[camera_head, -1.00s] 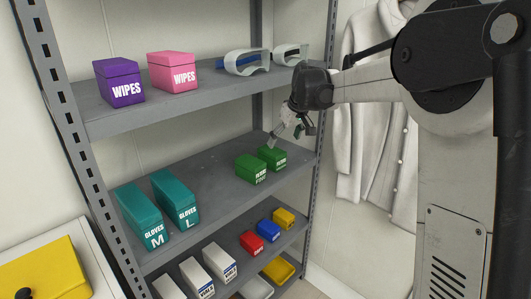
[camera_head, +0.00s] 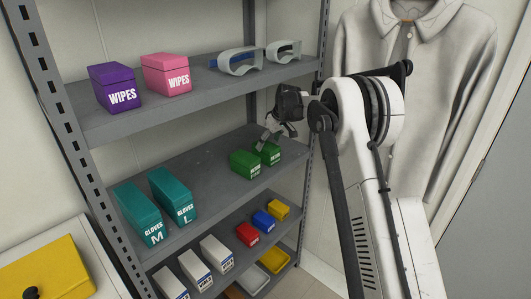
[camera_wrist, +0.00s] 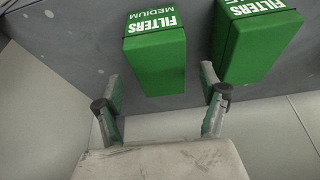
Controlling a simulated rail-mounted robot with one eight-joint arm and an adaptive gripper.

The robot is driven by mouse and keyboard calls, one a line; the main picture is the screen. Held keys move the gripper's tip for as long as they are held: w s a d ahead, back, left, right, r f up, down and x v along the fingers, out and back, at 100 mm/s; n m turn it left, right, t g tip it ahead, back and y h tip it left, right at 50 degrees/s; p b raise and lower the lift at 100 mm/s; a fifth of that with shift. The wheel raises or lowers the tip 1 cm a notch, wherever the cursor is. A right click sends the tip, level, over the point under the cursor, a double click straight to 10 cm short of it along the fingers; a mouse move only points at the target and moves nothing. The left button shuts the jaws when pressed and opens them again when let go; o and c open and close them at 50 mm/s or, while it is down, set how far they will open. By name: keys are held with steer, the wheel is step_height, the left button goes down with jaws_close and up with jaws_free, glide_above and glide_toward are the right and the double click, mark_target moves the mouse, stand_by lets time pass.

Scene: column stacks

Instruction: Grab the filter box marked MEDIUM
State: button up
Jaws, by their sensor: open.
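In the wrist view the green filter box marked MEDIUM (camera_wrist: 155,62) lies ahead of my gripper (camera_wrist: 160,78), roughly in line with the gap between the fingers. The fingers are apart and empty. A second green filter box (camera_wrist: 258,42) sits close to its right; the lower line of its label is cut off. In the head view two green filter boxes, left (camera_head: 243,163) and right (camera_head: 268,153), stand side by side on the middle shelf. My gripper (camera_head: 263,140) is just above and behind them, pointing down. Their small lettering there is too small to tell apart.
The grey middle shelf (camera_head: 212,160) also holds two teal glove boxes (camera_head: 155,205) at left, with free room between. Wipes boxes (camera_head: 140,83) and goggles (camera_head: 240,62) stand on the shelf above. A shelf post (camera_head: 309,150) is close to the right of my gripper.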

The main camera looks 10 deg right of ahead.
steer(key=p+x, duration=0.1)
steer(key=x, duration=0.4)
steer(key=shift+w+a+f, duration=0.15)
steer(key=shift+w+f, duration=0.1)
steer(key=shift+f, duration=0.1)
steer(key=shift+w+a+f, duration=0.1)
steer(key=shift+f, duration=0.3)
steer(key=shift+f+b, duration=0.2)
steer(key=shift+b, duration=0.2)
steer(key=c, duration=1.3)
